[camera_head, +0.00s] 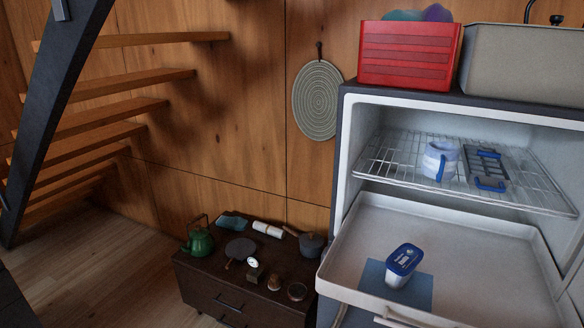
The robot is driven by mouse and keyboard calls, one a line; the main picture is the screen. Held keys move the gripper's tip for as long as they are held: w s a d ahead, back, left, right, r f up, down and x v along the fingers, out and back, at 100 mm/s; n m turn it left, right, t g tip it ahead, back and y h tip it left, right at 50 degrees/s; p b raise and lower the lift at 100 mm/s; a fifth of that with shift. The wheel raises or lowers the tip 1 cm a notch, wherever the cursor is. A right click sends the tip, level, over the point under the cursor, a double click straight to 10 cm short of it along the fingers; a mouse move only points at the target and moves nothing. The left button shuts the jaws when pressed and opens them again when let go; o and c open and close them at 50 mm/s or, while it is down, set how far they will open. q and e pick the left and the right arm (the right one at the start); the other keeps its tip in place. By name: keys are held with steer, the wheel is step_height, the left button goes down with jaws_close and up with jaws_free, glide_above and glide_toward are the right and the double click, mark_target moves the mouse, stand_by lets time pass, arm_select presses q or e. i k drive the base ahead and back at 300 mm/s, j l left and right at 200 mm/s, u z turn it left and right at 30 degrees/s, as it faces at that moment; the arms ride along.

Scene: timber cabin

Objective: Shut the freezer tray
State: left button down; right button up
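The freezer tray (460,225) is a wide, shallow white tray in the lower part of the open freezer (345,140). It juts out toward me, past the front edge of the wire shelf. A white tub with a blue lid (402,265) stands in the tray on a flat blue-grey square (425,292). A pale handle-like part (392,318) shows at the tray's front, cut off by the bottom edge of the picture. Neither of my grippers is in view.
Above the tray, a wire shelf (385,165) holds a pale mug-like item (440,160) and a blue-handled item (487,168). A red crate (408,55) and a beige box (525,65) stand on top. A low dark cabinet (195,270) with a green kettle (198,242) stands left.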

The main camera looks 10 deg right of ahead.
mark_target(473, 271)
steer(key=z, duration=0.35)
steer(key=l+z, duration=0.15)
steer(key=z, duration=0.2)
steer(key=l+z, duration=0.1)
steer(key=z, duration=0.25)
